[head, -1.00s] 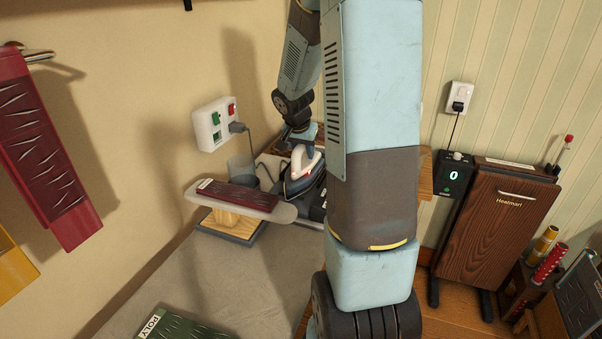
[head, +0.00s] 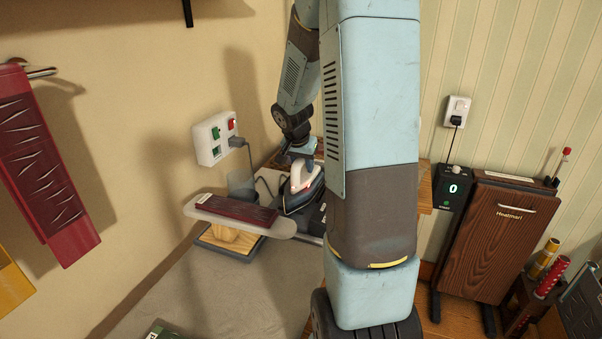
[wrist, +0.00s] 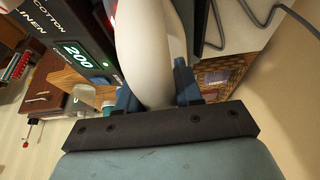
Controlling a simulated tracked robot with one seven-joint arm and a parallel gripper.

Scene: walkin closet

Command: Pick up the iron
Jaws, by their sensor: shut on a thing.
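The iron (head: 303,195) has a dark body and a white handle, and is behind the sleeve board in the head view, partly hidden by my arm. My gripper (head: 299,158) reaches down to the handle from above. In the wrist view, the blue fingers of my gripper (wrist: 157,87) are on both sides of the white iron handle (wrist: 143,50) and closed on it. The iron's sole is hidden, so I cannot tell whether it touches the surface below.
A small sleeve board (head: 275,219) with a dark red cloth (head: 235,209) stands in front of the iron. A wall socket panel (head: 215,138) has a plugged cord. A lit control box (wrist: 76,50) is close by in the wrist view. A wooden Heatmari unit (head: 497,238) stands at right.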

